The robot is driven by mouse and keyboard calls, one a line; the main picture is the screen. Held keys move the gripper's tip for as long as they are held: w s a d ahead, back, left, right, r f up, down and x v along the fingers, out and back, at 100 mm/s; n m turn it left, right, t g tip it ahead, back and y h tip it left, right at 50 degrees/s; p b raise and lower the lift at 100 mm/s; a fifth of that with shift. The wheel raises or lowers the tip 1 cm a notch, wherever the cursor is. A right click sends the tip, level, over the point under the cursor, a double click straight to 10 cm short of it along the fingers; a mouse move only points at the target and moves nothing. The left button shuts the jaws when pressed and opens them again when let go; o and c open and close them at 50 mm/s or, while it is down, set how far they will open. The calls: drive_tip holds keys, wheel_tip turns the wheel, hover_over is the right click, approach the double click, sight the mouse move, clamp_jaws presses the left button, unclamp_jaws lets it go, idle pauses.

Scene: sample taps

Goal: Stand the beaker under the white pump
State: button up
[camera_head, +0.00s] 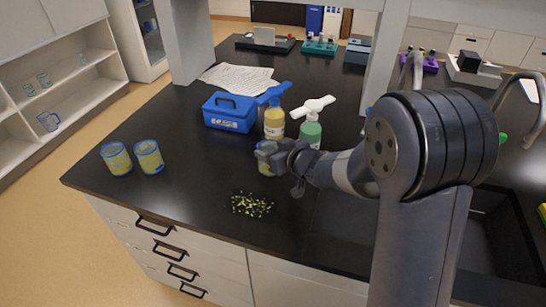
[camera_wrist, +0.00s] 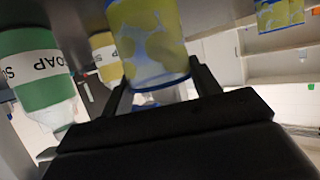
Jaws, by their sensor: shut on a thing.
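A clear beaker with a yellow pattern and blue rim (camera_head: 266,157) is in my gripper (camera_head: 284,160). In the wrist view the beaker (camera_wrist: 150,40) sits between the two fingers, looking upright. I cannot tell whether its base touches the counter. The white pump (camera_head: 314,106) tops a green soap bottle (camera_head: 310,133), just behind and right of the beaker. This bottle also shows upside down in the wrist view (camera_wrist: 38,75). A blue pump (camera_head: 273,93) tops a yellow bottle (camera_head: 274,124), directly behind the beaker. The beaker is apart from the white pump's head in the head view.
Two similar beakers (camera_head: 116,158) (camera_head: 149,156) stand at the counter's left. Yellow crumbs (camera_head: 252,204) lie in front of my gripper. A blue box (camera_head: 230,112) stands left of the bottles, with papers (camera_head: 238,78) behind. A sink (camera_head: 490,230) is at right.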

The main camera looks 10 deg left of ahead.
drive_tip(key=shift+f, duration=0.75)
drive_tip(key=shift+f, duration=0.25)
drive_tip(key=o, duration=0.9)
drive_tip(key=shift+r, duration=0.1)
drive_tip(key=shift+o, duration=0.2)
drive_tip(key=shift+r, duration=0.15)
drive_tip(key=shift+s+d+r, duration=0.1)
drive_tip(key=shift+d+r, duration=0.05)
drive_tip(key=v, duration=1.1)
drive_tip(key=shift+s+d+p, duration=0.25)
drive_tip(key=shift+p, duration=0.1)
